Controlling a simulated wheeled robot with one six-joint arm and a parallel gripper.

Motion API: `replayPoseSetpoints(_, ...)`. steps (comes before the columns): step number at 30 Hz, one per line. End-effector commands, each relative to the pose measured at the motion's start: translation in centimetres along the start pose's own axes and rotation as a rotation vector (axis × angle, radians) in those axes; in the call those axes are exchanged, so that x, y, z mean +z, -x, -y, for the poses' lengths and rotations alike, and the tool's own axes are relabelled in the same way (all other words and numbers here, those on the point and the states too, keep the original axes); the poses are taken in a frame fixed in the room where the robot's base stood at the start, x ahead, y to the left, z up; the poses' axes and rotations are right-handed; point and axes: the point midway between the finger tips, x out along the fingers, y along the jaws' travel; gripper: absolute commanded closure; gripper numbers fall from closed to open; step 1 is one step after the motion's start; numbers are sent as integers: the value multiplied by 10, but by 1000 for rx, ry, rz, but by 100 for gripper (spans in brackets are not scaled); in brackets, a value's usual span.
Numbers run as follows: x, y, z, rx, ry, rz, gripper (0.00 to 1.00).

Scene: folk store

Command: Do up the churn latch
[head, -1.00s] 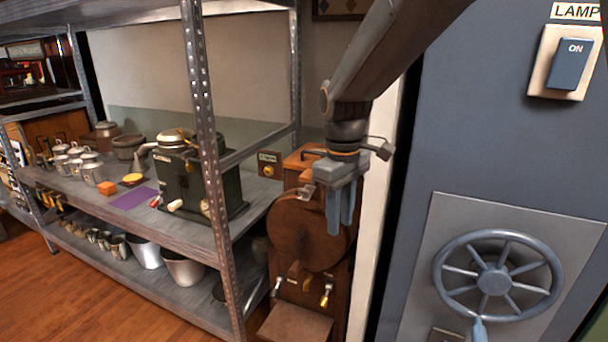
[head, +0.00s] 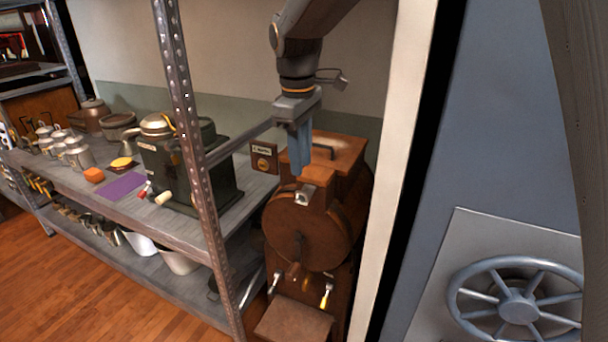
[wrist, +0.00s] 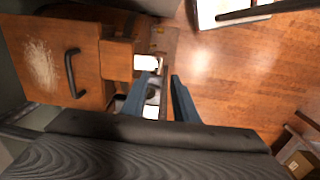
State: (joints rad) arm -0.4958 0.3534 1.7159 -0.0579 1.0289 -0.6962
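The churn (head: 309,232) is a dark wooden drum on a wooden stand at the end of the shelf. Its box-like lid (head: 345,150) has a dark handle and also shows in the wrist view (wrist: 40,62). A small pale metal piece, seemingly the latch (head: 306,194), sits at the lid's front edge above the drum. It appears as a bright white piece in the wrist view (wrist: 147,62). My gripper (head: 298,168) points down with blue-grey fingers just above the latch. In the wrist view the fingers (wrist: 156,92) are apart, with nothing clearly held. Whether they touch anything is unclear.
A metal shelf post (head: 190,120) stands left of the churn. A dark green machine (head: 200,165) sits on the shelf. A white post (head: 400,150) and a blue-grey panel with a handwheel (head: 517,305) are on the right. Wooden floor lies open at lower left.

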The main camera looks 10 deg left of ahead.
Motion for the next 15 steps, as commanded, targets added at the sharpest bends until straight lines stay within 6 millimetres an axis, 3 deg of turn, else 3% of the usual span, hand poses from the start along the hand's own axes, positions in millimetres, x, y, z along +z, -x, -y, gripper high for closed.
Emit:
replayPoseSetpoints(5,0,-15,1,-2,0,3,74)
replayPoseSetpoints(15,0,-64,2,-2,1,2,74)
